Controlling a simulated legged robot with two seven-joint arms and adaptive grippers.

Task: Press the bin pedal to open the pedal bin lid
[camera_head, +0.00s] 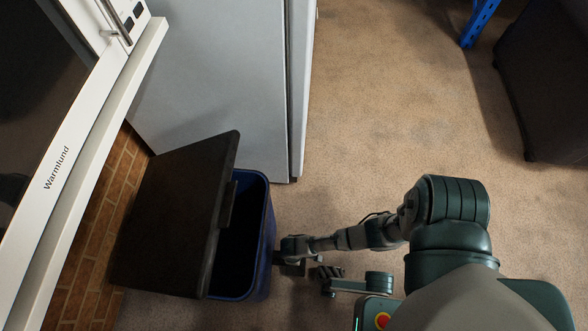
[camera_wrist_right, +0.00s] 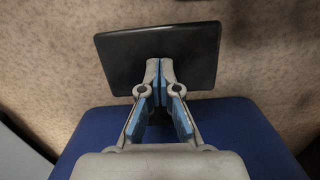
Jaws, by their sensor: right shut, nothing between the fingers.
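The pedal bin has a blue body (camera_head: 268,225) and a dark lid (camera_head: 175,220). In the head view the lid stands raised and tilted to the left, and the dark inside of the bin shows. The black pedal (camera_wrist_right: 195,50) juts from the blue body (camera_wrist_right: 85,130) in the right wrist view. My right gripper (camera_wrist_right: 158,65) is shut and empty, its fingertips over the pedal and seemingly against it. In the head view this gripper (camera_head: 284,256) is low beside the bin's right side and partly hides the pedal. My left gripper is out of view.
A white oven (camera_head: 75,165) labelled Warmlund stands at the left, and a grey-white fridge (camera_head: 225,70) stands behind the bin. A blue post (camera_head: 479,22) and a dark piece of furniture (camera_head: 545,85) are at the upper right. The carpet (camera_head: 390,110) between is clear.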

